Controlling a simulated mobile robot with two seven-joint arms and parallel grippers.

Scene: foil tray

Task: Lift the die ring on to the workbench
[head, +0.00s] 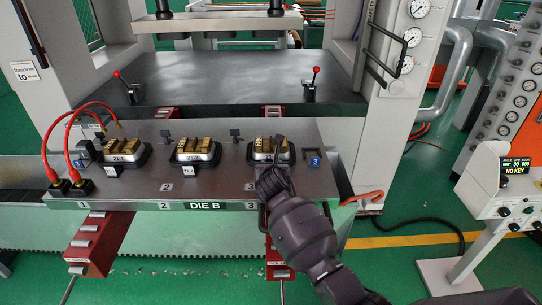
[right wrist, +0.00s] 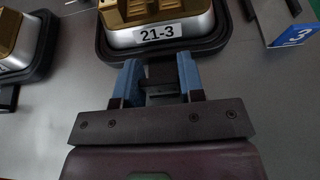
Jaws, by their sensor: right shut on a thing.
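Three dies with gold blocks on silver bodies sit in black rings on a grey plate marked DIE B (head: 140,190). The right-hand die (head: 262,146), labelled 21-3 in the right wrist view (right wrist: 158,33), has a black ring (head: 291,157) around its base; the ring also shows in the wrist view (right wrist: 224,42). My right gripper (right wrist: 160,82) has its blue fingers shut on a dark tab (right wrist: 161,78) at the ring's front. In the head view, my right arm hides the fingertips and the die's front. I cannot make out a gap under the ring. My left gripper is not in view.
The left die (head: 121,148) and middle die (head: 195,150) stand to the left. A blue marker 3 (head: 314,161) is close on the right. Red cables (head: 72,130) run at far left. Behind lies a bare dark press bed (head: 230,92) with two red-knobbed levers.

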